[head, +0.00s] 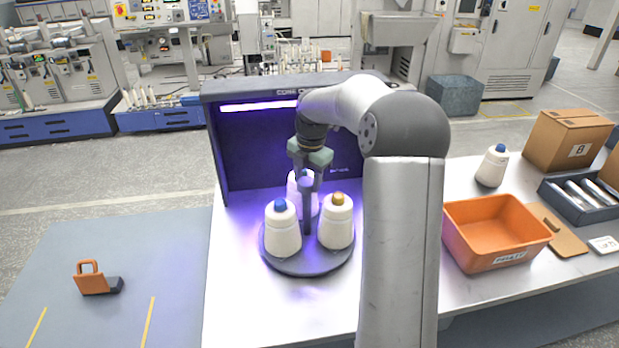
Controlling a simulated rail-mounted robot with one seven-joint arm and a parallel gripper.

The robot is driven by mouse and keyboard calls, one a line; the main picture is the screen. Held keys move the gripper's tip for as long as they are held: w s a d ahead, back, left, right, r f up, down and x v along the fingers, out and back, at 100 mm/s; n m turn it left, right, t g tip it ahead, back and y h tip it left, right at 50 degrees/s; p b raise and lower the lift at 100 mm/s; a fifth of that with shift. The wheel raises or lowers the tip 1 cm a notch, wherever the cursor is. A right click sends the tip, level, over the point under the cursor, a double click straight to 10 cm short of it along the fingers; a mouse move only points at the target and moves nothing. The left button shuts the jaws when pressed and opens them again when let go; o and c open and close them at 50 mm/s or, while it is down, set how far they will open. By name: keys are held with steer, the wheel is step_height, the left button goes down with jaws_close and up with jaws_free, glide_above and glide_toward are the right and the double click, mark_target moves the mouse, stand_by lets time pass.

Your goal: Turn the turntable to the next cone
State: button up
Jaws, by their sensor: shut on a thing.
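The round grey turntable (300,265) stands on the table in front of a dark booth. It carries three white cones. The front left cone (283,235) has a blue top, and the right cone (337,230) has a yellow top. The back cone (296,190) is partly hidden by my gripper, and its top looks bluish under the purple light. A dark upright post (307,218) rises between the cones. My gripper (307,184) points down over the middle of the turntable and is shut on the post's upper part. The exact finger contact is small and partly hidden.
The booth (232,150) with a purple light strip closes off the back and left. To the right are an orange bin (490,232), another blue-topped cone (492,167), a cardboard box (565,140) and a dark tray (570,212). The table's front left is clear.

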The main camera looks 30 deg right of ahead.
steer(key=shift+r, duration=0.1)
steer(key=o, duration=1.4)
steer(key=shift+c, duration=0.2)
step_height(320, 180, up, 17)
steer(key=s+b, duration=0.1)
steer(key=shift+s+d+r, duration=0.15)
steer(key=shift+d, duration=0.1)
